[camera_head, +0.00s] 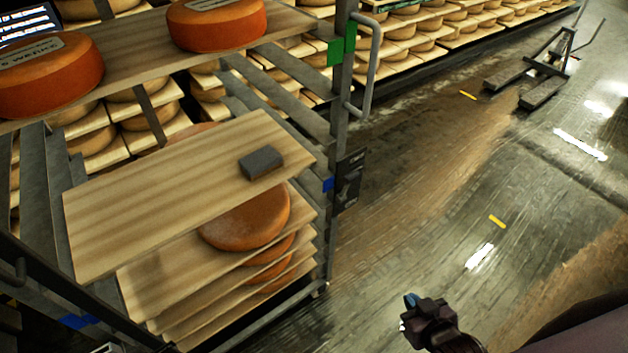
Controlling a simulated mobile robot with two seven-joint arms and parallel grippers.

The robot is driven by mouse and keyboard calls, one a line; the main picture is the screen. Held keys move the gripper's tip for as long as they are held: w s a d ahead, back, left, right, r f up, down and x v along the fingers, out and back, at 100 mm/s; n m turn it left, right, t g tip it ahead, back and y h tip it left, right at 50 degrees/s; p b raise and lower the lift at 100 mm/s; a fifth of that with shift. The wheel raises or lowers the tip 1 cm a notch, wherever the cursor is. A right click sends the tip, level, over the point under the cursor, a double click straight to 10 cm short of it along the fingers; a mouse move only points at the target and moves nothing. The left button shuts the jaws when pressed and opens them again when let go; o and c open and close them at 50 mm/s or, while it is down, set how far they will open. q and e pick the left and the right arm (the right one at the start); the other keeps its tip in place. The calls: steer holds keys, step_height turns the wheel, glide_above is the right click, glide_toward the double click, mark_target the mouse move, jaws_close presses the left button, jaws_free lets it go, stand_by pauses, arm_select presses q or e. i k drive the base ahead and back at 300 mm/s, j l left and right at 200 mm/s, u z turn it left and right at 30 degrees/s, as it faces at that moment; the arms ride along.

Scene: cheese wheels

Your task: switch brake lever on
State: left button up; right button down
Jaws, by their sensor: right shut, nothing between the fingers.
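I cannot pick out a brake lever with certainty in the head view. A metal rack (342,120) on the left has a grey upright handle (372,65) at its near right post. My right gripper (408,312) is at the bottom, right of the rack, above the floor. It is shut and empty, and apart from the rack. My left gripper is not in view. The foot of the rack is largely hidden by its boards.
Orange cheese wheels (215,24) sit on the rack's upper board. A dark grey block (262,163) lies on the pulled-out wooden board (150,190). Shelves of cheese stand behind. A pallet-jack-like cart (540,75) is far right.

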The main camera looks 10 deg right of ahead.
mark_target(340, 198)
steer(key=k+j, duration=0.1)
steer(key=j, duration=0.35)
steer(key=k+j, duration=0.1)
steer(key=j, duration=0.3)
steer(key=k+j, duration=0.1)
steer(key=j, duration=0.35)
